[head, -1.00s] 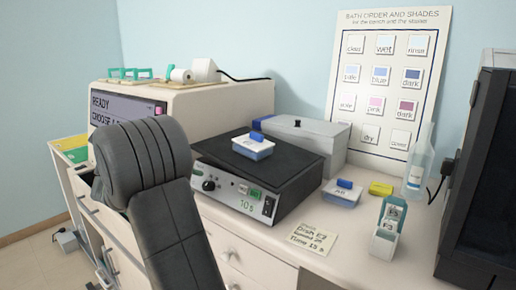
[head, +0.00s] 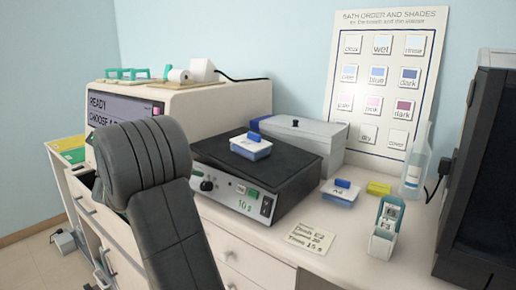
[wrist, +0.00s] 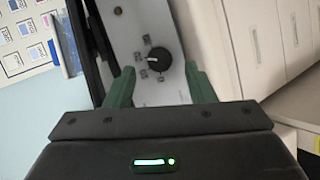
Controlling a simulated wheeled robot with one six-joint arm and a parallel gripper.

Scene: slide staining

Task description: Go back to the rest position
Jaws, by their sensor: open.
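My gripper (wrist: 160,88) shows in the wrist view with its two green fingers spread apart and nothing between them. Behind the fingers is the front panel of a device with a black knob (wrist: 159,60); how far off it is I cannot tell. In the head view my dark arm stands in the foreground, and my gripper is hidden there. The black-topped device (head: 300,150) stands on the bench with a blue-lidded dish (head: 250,146) on its top.
A second blue-lidded dish (head: 341,193), a yellow block (head: 379,188), a slide holder (head: 386,228) and a bottle (head: 415,170) stand on the right of the bench. A dark cabinet (head: 485,180) borders the right. A large beige machine (head: 215,110) stands behind my arm.

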